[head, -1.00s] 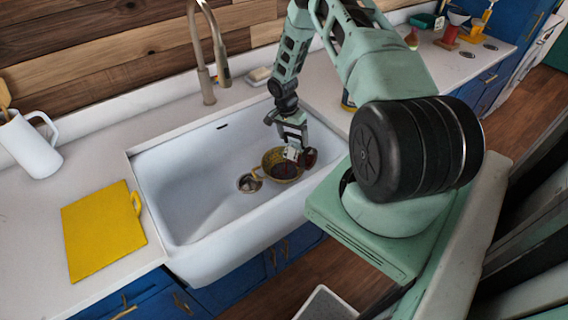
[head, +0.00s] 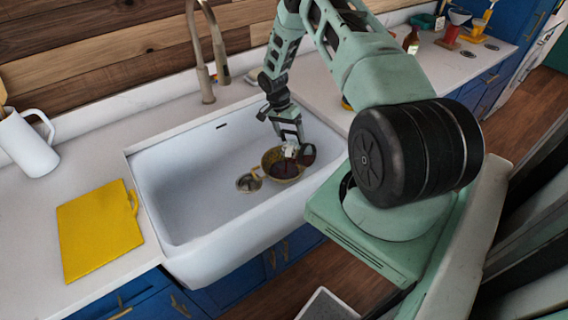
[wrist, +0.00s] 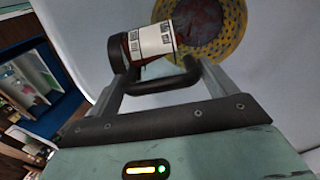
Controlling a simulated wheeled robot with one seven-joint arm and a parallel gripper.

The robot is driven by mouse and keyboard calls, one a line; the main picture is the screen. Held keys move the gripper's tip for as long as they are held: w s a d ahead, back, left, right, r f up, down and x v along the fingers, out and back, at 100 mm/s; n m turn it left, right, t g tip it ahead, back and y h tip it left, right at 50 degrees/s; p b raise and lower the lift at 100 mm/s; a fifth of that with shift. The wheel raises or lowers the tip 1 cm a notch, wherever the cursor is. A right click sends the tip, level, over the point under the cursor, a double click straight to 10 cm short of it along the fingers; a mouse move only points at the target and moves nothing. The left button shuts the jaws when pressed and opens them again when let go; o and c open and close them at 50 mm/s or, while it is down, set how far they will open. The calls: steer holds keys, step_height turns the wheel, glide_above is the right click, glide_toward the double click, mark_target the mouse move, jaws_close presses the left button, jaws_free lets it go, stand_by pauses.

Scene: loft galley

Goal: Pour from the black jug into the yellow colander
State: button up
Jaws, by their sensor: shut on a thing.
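The yellow colander (head: 270,160) sits in the sink, near its right side, with dark red contents inside. In the wrist view the colander (wrist: 236,45) is perforated and lies just beyond the jug. My gripper (head: 290,146) is above the colander, and in the wrist view my gripper (wrist: 163,82) is shut on the handle of the black jug (wrist: 118,52). The jug, with a white label and a dark red part, lies tipped on its side with one end over the colander. The jug looks small and dark in the head view (head: 308,155). I cannot make out a stream.
The white sink (head: 195,190) has a drain (head: 249,183) left of the colander and a faucet (head: 206,85) behind. A yellow cutting board (head: 97,232) and a white pitcher (head: 30,145) are on the left counter. Several small items stand on the far right counter.

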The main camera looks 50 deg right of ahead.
steer(key=shift+w+f+g+b, duration=0.15)
steer(key=shift+w+g+b, duration=0.35)
steer(key=shift+w+b, duration=0.45)
steer(key=shift+w+a+g+b, duration=0.1)
steer(key=shift+g+b, duration=0.2)
steer(key=shift+b, duration=0.45)
steer(key=w+g+b, duration=0.1)
steer(key=b, duration=0.2)
steer(key=w+g+b, duration=0.1)
steer(key=w+b, duration=0.1)
steer(key=b, duration=0.2)
steer(key=shift+w+a+f+b, duration=0.1)
steer(key=shift+w+f+b, duration=0.05)
steer(key=shift+f+b, duration=0.2)
